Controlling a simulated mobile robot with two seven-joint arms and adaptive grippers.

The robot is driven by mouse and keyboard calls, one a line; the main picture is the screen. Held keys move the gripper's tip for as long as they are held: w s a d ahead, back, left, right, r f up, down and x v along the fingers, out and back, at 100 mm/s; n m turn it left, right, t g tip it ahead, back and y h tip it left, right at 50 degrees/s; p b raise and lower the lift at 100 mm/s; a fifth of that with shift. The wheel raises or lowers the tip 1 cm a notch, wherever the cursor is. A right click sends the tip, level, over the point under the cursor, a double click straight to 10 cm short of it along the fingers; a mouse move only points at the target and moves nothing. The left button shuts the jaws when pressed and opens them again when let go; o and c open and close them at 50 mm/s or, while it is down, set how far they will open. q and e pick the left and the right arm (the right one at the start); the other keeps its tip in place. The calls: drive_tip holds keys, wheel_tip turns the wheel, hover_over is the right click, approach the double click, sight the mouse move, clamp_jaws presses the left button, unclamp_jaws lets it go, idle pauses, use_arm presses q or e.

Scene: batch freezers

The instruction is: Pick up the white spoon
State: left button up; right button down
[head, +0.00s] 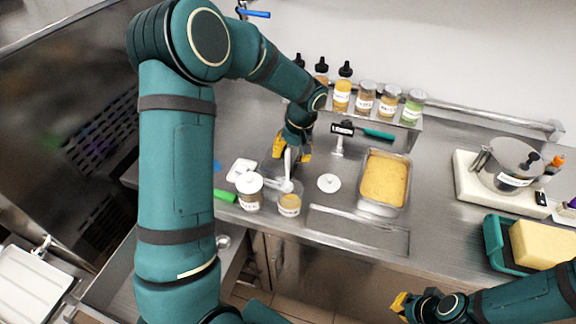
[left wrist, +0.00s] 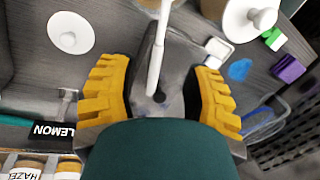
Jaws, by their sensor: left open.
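The white spoon (head: 287,162) shows as a pale, narrow handle with a rounded end just behind the small labelled jar of yellow contents (head: 289,205). My left gripper (head: 292,152) is open, its yellow fingers spread on either side of the handle. In the left wrist view the spoon (left wrist: 157,55) runs from the top edge down between the two yellow fingers (left wrist: 160,90), with a gap on both sides. Its far end is cut off there. My right gripper (head: 401,302) is at the lower right, away from the spoon; its opening is unclear.
A white-lidded jar (head: 249,192) stands left of the yellow jar. A round white lid (head: 329,183) and a pan of yellow food (head: 384,180) lie to the right. Several topping jars (head: 366,98) line a shelf behind.

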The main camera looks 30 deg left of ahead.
sight(288, 167)
use_arm(q)
drive_tip(key=shift+s+a+f, duration=0.1)
drive_tip(key=shift+a+f, duration=0.05)
drive_tip(key=shift+f, duration=0.9)
drive_tip(key=shift+s+a+f, duration=0.1)
drive_tip(key=shift+f, duration=0.95)
drive_tip(key=shift+s+a+f, duration=0.1)
drive_tip(key=shift+a+f, duration=0.05)
drive_tip(key=shift+f, duration=0.9)
clamp_jaws()
